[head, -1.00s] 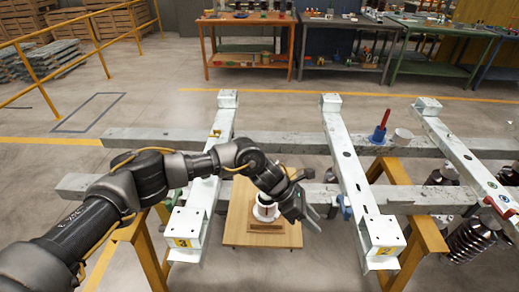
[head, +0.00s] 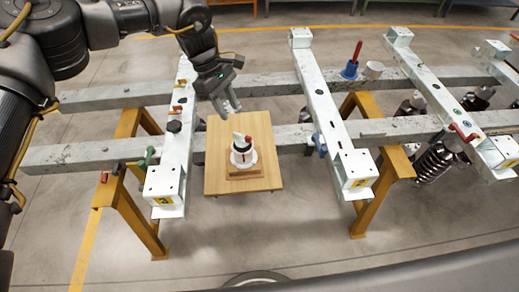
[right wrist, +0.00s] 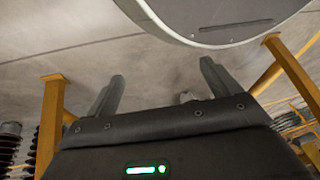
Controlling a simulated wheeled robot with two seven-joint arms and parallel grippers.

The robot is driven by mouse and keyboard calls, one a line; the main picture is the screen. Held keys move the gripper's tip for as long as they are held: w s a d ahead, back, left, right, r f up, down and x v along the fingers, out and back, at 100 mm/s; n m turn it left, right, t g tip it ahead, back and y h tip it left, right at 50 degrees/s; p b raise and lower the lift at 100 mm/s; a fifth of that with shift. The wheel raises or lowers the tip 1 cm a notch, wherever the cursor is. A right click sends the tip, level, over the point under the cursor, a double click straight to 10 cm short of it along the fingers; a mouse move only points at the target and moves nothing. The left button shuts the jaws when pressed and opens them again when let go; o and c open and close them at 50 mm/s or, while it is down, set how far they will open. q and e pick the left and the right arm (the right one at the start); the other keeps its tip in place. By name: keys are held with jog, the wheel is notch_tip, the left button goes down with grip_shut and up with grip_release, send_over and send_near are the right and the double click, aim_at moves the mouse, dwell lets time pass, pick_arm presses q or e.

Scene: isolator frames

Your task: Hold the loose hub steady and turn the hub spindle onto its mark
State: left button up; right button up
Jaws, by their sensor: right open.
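The hub (head: 242,158) is a white round piece with dark and red marks, standing upright on a small wooden block (head: 245,173) in the head view. A white spindle top with a red tip shows above it. Which mark the spindle faces is too small to tell. My left gripper (head: 230,107) hangs above and behind the hub, apart from it, its fingers pointing down with a small gap between them. My right gripper (right wrist: 162,88) shows only in the right wrist view, its fingers wide apart with nothing held, over the floor.
The block stands on a wooden board (head: 218,183) between two pale cross beams (head: 175,155) (head: 325,110). Long grey rails (head: 80,155) on yellow trestles (head: 138,205) run across. A blue piece with a red handle (head: 352,62) and a white cup (head: 374,69) stand on the back rail.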

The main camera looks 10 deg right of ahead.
aim_at(239, 144)
jog(key=w+a+r+t+y, duration=0.35)
jog(key=w+a+r, duration=0.55)
jog(key=w, duration=0.3)
jog(key=w+a+r+t+y, duration=0.1)
jog(key=w+a+r+y, duration=0.25)
jog(key=r, duration=0.65)
jog(key=w+a+r+n+t+y, duration=0.1)
jog(key=w+a+r+y, duration=0.25)
jog(key=r, duration=0.65)
jog(key=w+a+r+t+y, duration=0.25)
jog(key=w+a+r, duration=0.2)
jog(key=r, duration=0.45)
jog(key=w+d+r+n+h, duration=0.1)
jog(key=w+d+r+n, duration=0.1)
jog(key=w, duration=0.1)
jog(key=w+d+r+n+h, duration=0.1)
jog(key=w+d+r+n, duration=0.1)
jog(key=w+r, duration=0.1)
jog(key=w+d+r+n+t+h, duration=0.1)
jog(key=w+d+r+n, duration=0.1)
jog(key=w, duration=0.2)
jog(key=shift+w+d+r, duration=0.1)
jog(key=shift+w+r, duration=0.1)
jog(key=shift+w, duration=0.2)
jog(key=x, duration=1.1)
jog(key=shift+d, duration=0.1)
